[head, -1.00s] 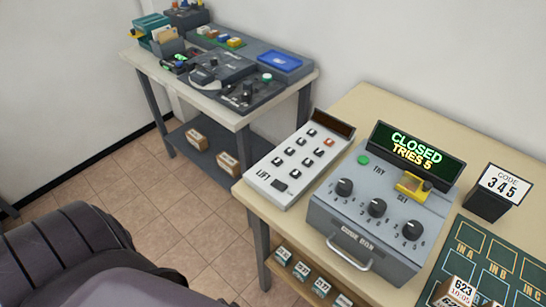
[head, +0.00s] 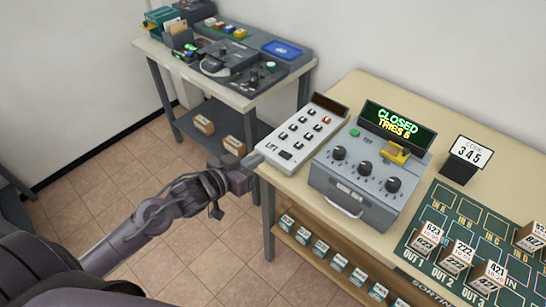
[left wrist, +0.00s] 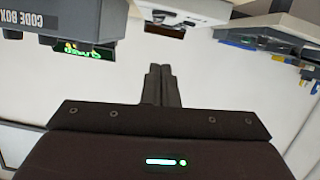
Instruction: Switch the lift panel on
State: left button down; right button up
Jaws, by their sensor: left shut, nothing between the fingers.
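The white lift panel (head: 300,137) lies on the near table, left of the code box. It has several dark buttons, one red button (head: 326,121), a dark switch (head: 286,155) at its near end, and a blank dark display (head: 330,104) at its far end. My left gripper (head: 254,160) is shut and empty, by the panel's near left corner at the table edge. I cannot tell whether it touches the panel. In the left wrist view, the shut fingers (left wrist: 161,72) point toward the panel (left wrist: 190,10), seen upside down. My right gripper is not in view.
The grey code box (head: 365,175) stands right of the panel, its display (head: 398,128) reading CLOSED, TRIES 5. A second table (head: 148,47) with devices stands behind.

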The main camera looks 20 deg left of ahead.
pick_arm(q)
jog(key=shift+s+d+r, duration=0.15)
jog(key=shift+r, duration=0.2)
jog(key=shift+s+d+r, duration=0.1)
jog(key=shift+r, duration=0.25)
jog(key=shift+w, duration=0.2)
jog(key=p, duration=0.2)
send_over(282, 162)
jog(key=shift+s+a+f, duration=0.15)
jog(key=shift+a+f, duration=0.05)
jog(key=shift+f, duration=0.3)
jog(key=shift+s+a+f, duration=0.15)
jog(key=shift+f, duration=0.3)
jog(key=f, duration=0.3)
jog(key=shift+w+d+f, duration=0.2)
jog(key=shift+w+d, duration=0.1)
jog(key=shift+d, duration=0.05)
jog(key=shift+f, duration=0.55)
